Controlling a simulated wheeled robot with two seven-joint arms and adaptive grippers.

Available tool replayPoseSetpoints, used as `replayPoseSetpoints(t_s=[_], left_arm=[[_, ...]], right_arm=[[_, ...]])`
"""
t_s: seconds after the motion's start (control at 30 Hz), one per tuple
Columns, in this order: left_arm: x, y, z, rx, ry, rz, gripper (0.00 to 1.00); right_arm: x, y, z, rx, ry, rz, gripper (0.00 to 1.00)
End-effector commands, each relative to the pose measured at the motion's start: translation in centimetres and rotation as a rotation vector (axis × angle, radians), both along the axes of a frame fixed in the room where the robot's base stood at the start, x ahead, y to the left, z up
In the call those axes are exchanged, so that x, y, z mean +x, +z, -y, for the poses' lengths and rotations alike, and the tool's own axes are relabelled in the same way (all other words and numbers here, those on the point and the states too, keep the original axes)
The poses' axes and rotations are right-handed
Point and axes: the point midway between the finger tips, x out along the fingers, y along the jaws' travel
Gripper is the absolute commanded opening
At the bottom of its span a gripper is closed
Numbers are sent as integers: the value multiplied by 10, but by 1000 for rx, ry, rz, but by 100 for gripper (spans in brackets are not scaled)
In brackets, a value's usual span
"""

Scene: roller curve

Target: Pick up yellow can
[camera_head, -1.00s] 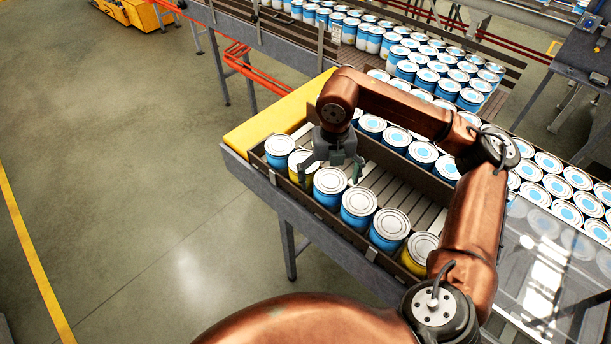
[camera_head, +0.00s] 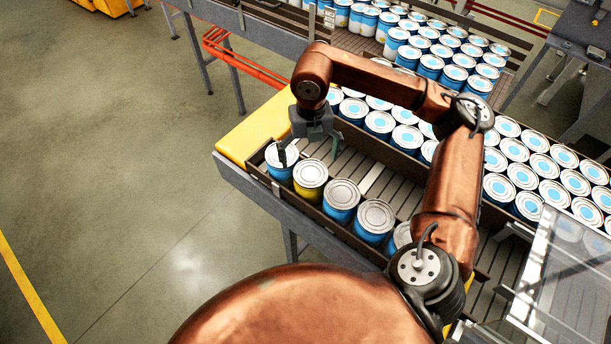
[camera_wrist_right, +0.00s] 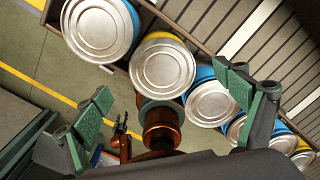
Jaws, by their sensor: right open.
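The yellow can (camera_head: 310,182) has a silver lid and stands upright in the narrow front lane, second from the left end. It also shows in the right wrist view (camera_wrist_right: 163,70). A blue can (camera_head: 282,160) stands to its left and another blue can (camera_head: 341,200) to its right. My right gripper (camera_head: 308,151) is open and empty above and behind the yellow can. In the wrist view its green-padded fingers (camera_wrist_right: 166,101) are spread apart with the yellow can's lid between and beyond them. Another yellow can (camera_wrist_right: 303,157) shows at the wrist view's lower right. My left gripper is not in view.
The front lane has a low dark wall (camera_head: 345,232) on the floor side. Behind it, many blue-and-white cans (camera_head: 520,175) fill the roller conveyor. The slats (camera_head: 352,166) behind the front row are bare. A clear panel (camera_head: 565,265) stands at right.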

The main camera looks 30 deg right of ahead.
Motion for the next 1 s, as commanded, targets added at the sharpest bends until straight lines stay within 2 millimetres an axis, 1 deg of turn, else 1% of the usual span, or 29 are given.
replayPoseSetpoints(t_s=[0.03,0.17,0.37,0.5,0.6,0.77,1.0], left_arm=[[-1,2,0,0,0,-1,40],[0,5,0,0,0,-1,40],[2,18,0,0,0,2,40],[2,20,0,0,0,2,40],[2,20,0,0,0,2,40],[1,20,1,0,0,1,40],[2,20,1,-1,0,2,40]], right_arm=[[-2,-6,2,-2,-3,-3,90],[-3,-18,3,-1,-8,-3,90],[-6,-45,-2,1,-7,-5,90],[-5,-62,-2,0,-7,-4,90],[-4,-66,-3,-1,-7,-1,90],[-3,-66,-3,-1,-6,-1,90],[-3,-66,-3,-1,-5,-1,75]])
